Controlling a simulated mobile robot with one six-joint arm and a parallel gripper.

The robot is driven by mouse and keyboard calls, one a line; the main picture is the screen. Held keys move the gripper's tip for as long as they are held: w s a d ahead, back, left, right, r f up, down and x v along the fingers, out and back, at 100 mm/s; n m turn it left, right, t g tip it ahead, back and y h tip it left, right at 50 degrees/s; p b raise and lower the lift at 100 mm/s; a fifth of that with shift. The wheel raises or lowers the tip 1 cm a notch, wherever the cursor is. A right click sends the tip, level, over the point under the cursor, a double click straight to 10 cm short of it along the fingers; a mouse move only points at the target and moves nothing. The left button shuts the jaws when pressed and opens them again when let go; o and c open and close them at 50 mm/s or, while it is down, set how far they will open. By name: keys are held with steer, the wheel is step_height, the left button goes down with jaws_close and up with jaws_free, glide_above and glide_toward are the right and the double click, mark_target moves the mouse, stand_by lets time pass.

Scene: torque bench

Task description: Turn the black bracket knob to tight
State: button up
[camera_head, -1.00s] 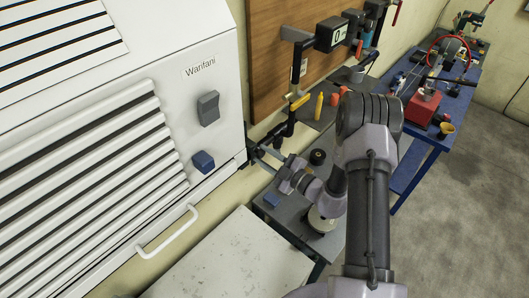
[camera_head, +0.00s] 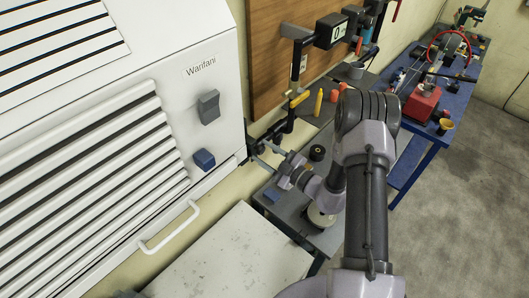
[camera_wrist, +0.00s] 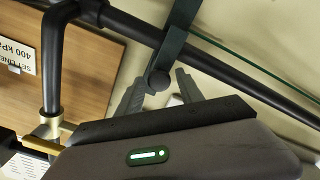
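The black bracket knob (camera_wrist: 158,81) is a small round end on a dark flat bracket bar (camera_wrist: 180,35) in the wrist view. My gripper (camera_wrist: 162,78) has its two grey fingers apart, one on each side of the knob, with the knob between the fingertips. Gaps show beside the knob, so the fingers do not look closed on it. In the head view my gripper (camera_head: 264,147) reaches left to the wall beside the white cabinet's right edge. The knob is too small to make out there.
A black pipe (camera_wrist: 52,70) with a brass fitting and a wooden board (camera_wrist: 90,75) with a sign lie left in the wrist view. In the head view the white cabinet (camera_head: 215,70) is close on the left. A grey bench (camera_head: 325,140) holding small items lies under my arm.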

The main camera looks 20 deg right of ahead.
steer(key=shift+o, duration=0.2)
steer(key=b+v, duration=0.4)
steer(key=v, duration=1.3)
steer(key=shift+s, duration=0.2)
steer(key=shift+d, duration=0.15)
